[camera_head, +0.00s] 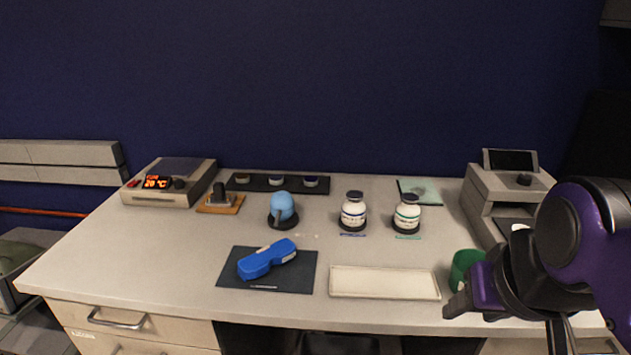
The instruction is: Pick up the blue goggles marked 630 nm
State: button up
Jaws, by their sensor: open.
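The blue goggles (266,259) lie on a dark mat (304,279) near the front of the bench, left of centre. A small pale label shows on their right end, but its print is too small to read. My gripper (450,308) is at the lower right, close to the bench's front edge. It is open and well to the right of the goggles, with a white tray between them. Its fingers are partly hidden by my wrist.
The white tray (385,283) and a green cup (464,268) stand between the goggles and my arm. Two white jars (354,213) and a blue round-topped item (282,208) stand behind. A hotplate-like device (168,184) is back left, a grey machine (486,192) back right.

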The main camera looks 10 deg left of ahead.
aim_at(258, 264)
jog(key=u, duration=1.1)
jog(key=i+j, duration=0.15)
jog(key=j, duration=0.2)
jog(key=i+j, duration=0.15)
jog(key=j, duration=0.2)
jog(key=i+j, duration=0.15)
jog(key=j, duration=0.2)
jog(key=j+z, duration=0.1)
jog(key=z, duration=0.25)
jog(key=j+z, duration=0.1)
jog(key=z, duration=0.25)
jog(key=i+j+z, duration=0.1)
jog(key=z, duration=0.25)
jog(key=k+j+z, duration=0.25)
jog(key=z, duration=0.2)
jog(key=k+j+z, duration=0.25)
jog(key=z, duration=0.15)
jog(key=k+j+z, duration=0.15)
jog(key=k+j, duration=0.2)
jog(key=i+l+u, duration=0.55)
jog(key=i+l, duration=0.3)
